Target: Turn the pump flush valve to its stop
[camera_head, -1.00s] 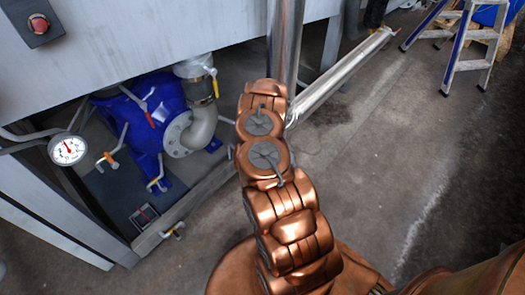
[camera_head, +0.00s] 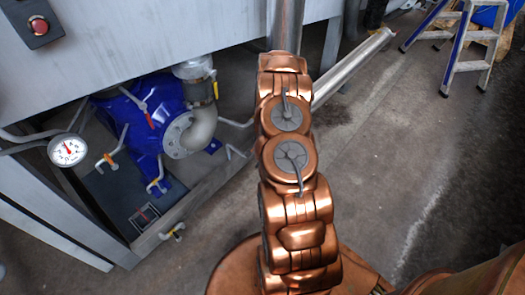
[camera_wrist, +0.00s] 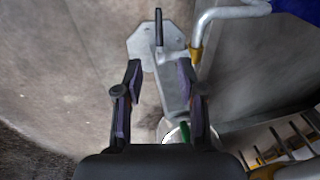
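The blue pump (camera_head: 160,97) sits under the grey machine in the head view. Several small valve levers stand around it, with red, orange or yellow collars; I cannot tell which one is the flush valve. In the wrist view my gripper (camera_wrist: 160,95) is open. A grey metal fitting (camera_wrist: 172,90) lies between or beyond its fingers; I cannot tell whether they touch it. A bent grey lever with a yellow collar (camera_wrist: 196,55) is right of the fingers. A green part (camera_wrist: 185,132) shows low between them. My gripper is hidden in the head view.
A pressure gauge (camera_head: 67,150) is left of the pump. A red button box (camera_head: 39,24) is on the machine panel. A metal pipe (camera_head: 350,68) runs beside my arm. A stepladder (camera_head: 468,45) stands at the back right. The floor on the right is open.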

